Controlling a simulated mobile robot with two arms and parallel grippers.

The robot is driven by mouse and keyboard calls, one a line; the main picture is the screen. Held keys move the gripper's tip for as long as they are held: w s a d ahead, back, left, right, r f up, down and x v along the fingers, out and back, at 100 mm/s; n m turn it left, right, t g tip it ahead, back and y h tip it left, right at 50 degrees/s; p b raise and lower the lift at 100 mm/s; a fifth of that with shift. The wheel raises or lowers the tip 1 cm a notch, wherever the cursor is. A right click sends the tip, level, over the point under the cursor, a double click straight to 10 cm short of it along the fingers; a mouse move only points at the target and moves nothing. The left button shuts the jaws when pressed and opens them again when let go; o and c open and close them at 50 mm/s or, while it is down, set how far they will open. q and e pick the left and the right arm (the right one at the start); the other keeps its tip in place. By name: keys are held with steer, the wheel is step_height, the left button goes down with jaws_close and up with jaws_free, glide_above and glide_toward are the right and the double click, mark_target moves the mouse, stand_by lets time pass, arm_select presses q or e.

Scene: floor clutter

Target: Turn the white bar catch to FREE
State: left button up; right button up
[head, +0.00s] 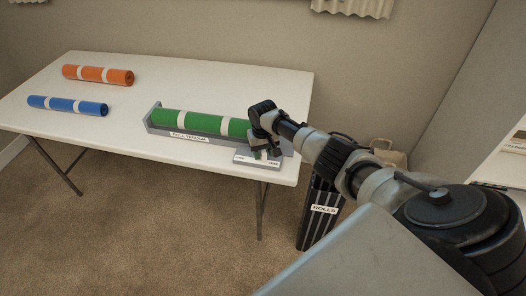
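A grey tray labelled as a roll holder (148,126) sits near the front right of the white table, with a green roll (190,121) with white bands lying in it. A small light plate (243,160) with tiny printed labels is at the tray's right front end; the labels are too small to read. My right gripper (262,153) points down right over this plate. The white bar catch cannot be made out, as the gripper covers that spot. Whether the fingers are open or shut does not show clearly. My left gripper is not in view.
An orange roll (98,75) and a blue roll (67,105) lie on the left part of the white table (200,75). A dark bin labelled ROLLS (318,215) stands on the floor right of the table. A beige bag (388,153) is behind it. Carpet in front is clear.

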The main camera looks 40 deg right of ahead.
step_height(320, 180, up, 11)
steer(key=shift+f, duration=0.1)
stand_by(0.6)
stand_by(0.4)
